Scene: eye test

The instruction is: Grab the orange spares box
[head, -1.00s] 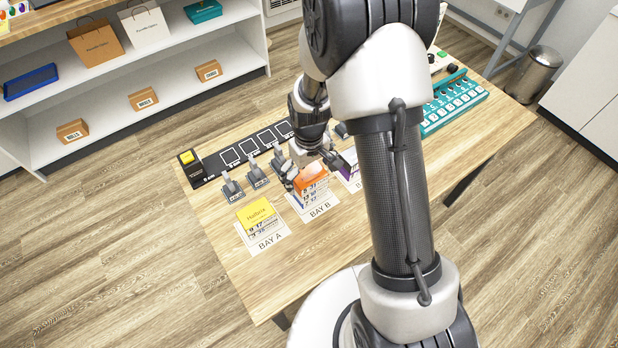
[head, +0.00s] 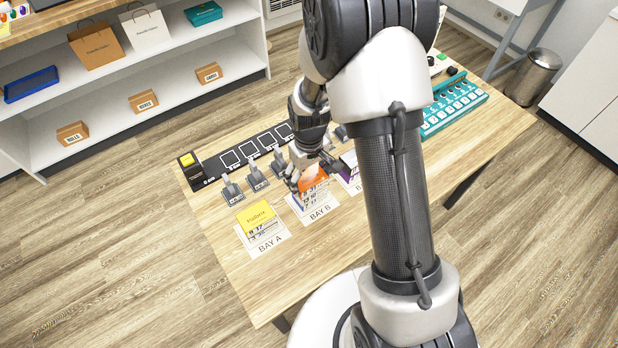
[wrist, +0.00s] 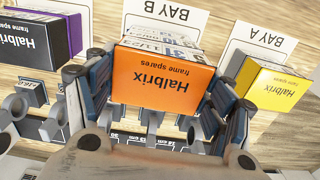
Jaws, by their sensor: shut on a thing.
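The orange spares box (head: 318,184) is at the BAY B card on the wooden table, in the head view. Its orange top marked "Halbrix frame spares" fills the middle of the wrist view (wrist: 160,88), with a white, numbered side beyond it. My gripper (head: 312,177) comes down over the box from above. In the wrist view its fingers (wrist: 166,70) are on the left and right sides of the box, shut on it. My gripper hides part of the box in the head view. I cannot tell whether the box is raised off its card.
A yellow box (head: 257,216) stands at BAY A, to the left in the head view. A purple-sided box (wrist: 42,44) stands close on the other side. Small grey stands (head: 256,178) line the black strip behind. The table's front left is clear.

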